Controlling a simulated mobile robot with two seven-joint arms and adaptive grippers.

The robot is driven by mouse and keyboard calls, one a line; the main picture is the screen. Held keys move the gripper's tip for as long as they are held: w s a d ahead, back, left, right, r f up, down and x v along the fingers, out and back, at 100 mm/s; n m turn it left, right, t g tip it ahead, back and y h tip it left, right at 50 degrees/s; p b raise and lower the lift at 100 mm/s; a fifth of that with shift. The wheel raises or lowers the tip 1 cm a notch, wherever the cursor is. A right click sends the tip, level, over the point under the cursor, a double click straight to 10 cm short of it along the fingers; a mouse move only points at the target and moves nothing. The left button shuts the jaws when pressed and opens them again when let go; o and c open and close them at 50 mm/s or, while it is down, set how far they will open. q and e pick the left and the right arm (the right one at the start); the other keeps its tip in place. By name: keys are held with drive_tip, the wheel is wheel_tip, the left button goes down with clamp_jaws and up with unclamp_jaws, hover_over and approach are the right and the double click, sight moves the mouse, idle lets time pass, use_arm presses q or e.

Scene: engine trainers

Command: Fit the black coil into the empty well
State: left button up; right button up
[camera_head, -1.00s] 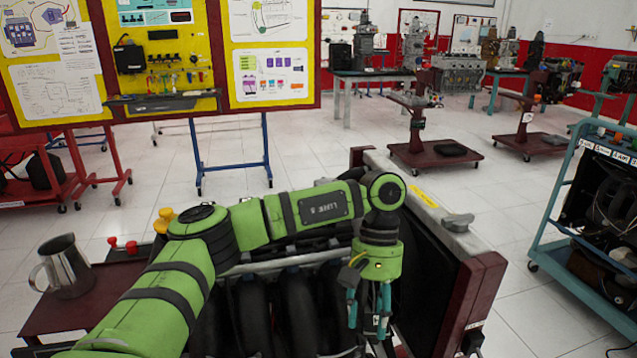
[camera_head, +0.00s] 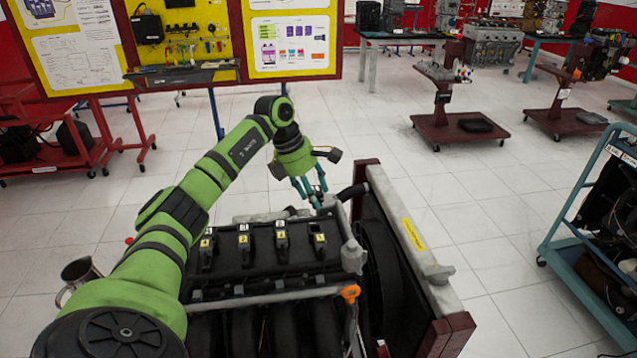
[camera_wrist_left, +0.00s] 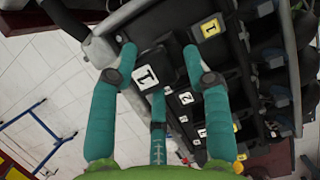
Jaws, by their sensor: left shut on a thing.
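My left gripper (camera_head: 312,190) hangs with its teal fingers at the far right edge of the engine top (camera_head: 262,268). In the left wrist view the fingers (camera_wrist_left: 157,76) are shut around a black coil (camera_wrist_left: 150,78) with a white number label. In the head view the held coil is hard to make out below the fingertips. Several black coils with yellow and white labels stand in a row across the engine, among them a left one (camera_head: 207,250) and a right one (camera_head: 319,245). I cannot make out an empty well. My right gripper is out of view.
A dark red frame with a radiator and a metal top rail (camera_head: 412,235) stands right of the engine. An orange knob (camera_head: 349,292) sits at the engine's front right. A metal jug (camera_head: 78,272) is at left. A teal cart (camera_head: 590,235) stands at far right, with clear floor between.

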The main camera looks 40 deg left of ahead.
use_arm(q)
drive_tip(key=shift+s+d+f+b, duration=0.1)
drive_tip(key=shift+s+f+b, duration=0.05)
drive_tip(key=shift+f+b, duration=0.4)
wheel_tip(320, 180, down, 4)
drive_tip(key=b, duration=0.2)
drive_tip(key=shift+r+b, duration=0.15)
drive_tip(key=shift+b, duration=0.15)
drive_tip(key=shift+f, duration=0.25)
drive_tip(key=shift+f, duration=0.15)
drive_tip(key=shift+f+b, duration=0.95)
drive_tip(key=shift+f, duration=0.15)
drive_tip(key=shift+f, duration=0.2)
drive_tip(key=shift+f+b, duration=0.4)
drive_tip(key=shift+f, duration=0.1)
